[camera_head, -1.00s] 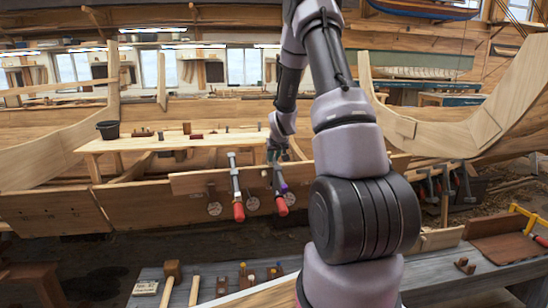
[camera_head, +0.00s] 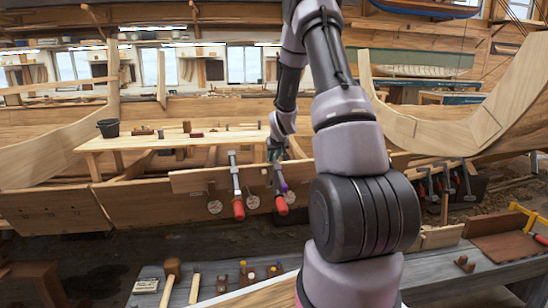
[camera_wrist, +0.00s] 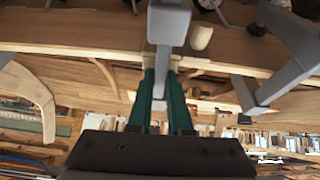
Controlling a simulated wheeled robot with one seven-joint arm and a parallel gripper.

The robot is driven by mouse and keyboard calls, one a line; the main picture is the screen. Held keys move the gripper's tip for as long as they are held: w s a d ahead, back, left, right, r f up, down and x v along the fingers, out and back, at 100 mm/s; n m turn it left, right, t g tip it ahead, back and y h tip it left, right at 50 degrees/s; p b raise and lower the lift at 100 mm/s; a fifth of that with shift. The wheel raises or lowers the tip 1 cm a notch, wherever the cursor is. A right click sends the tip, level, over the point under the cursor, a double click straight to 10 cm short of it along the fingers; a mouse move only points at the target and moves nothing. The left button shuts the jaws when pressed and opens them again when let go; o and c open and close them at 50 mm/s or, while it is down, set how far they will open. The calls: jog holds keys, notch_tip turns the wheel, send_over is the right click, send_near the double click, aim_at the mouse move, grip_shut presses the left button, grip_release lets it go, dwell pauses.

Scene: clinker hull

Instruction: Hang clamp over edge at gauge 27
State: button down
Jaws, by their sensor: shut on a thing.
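My gripper (camera_head: 276,152) is at the top edge of the long plank (camera_head: 200,181). In the wrist view its green fingers (camera_wrist: 162,82) are shut on the grey metal of a clamp (camera_wrist: 168,22). In the head view this clamp (camera_head: 282,204) hangs down the plank's near face, with a red handle and a purple part. I cannot tell whether its jaw rests on the edge. Another red-handled clamp (camera_head: 237,190) hangs on the edge just to the left; its grey bar also shows in the wrist view (camera_wrist: 262,92). Round gauge discs (camera_head: 214,207) sit along the plank's lower side, their numbers unreadable.
A wooden bench top (camera_head: 180,142) with a dark bucket (camera_head: 108,128) and small blocks stands behind the plank. More clamps (camera_head: 440,182) hang at the right. My arm covers part of the plank's right side.

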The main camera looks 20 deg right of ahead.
jog(key=shift+s, duration=0.1)
jog(key=c, duration=0.8)
grip_release()
jog(key=shift+o, duration=0.2)
jog(key=shift+s+f, duration=0.1)
jog(key=shift+s, duration=0.05)
jog(key=v, duration=1.1)
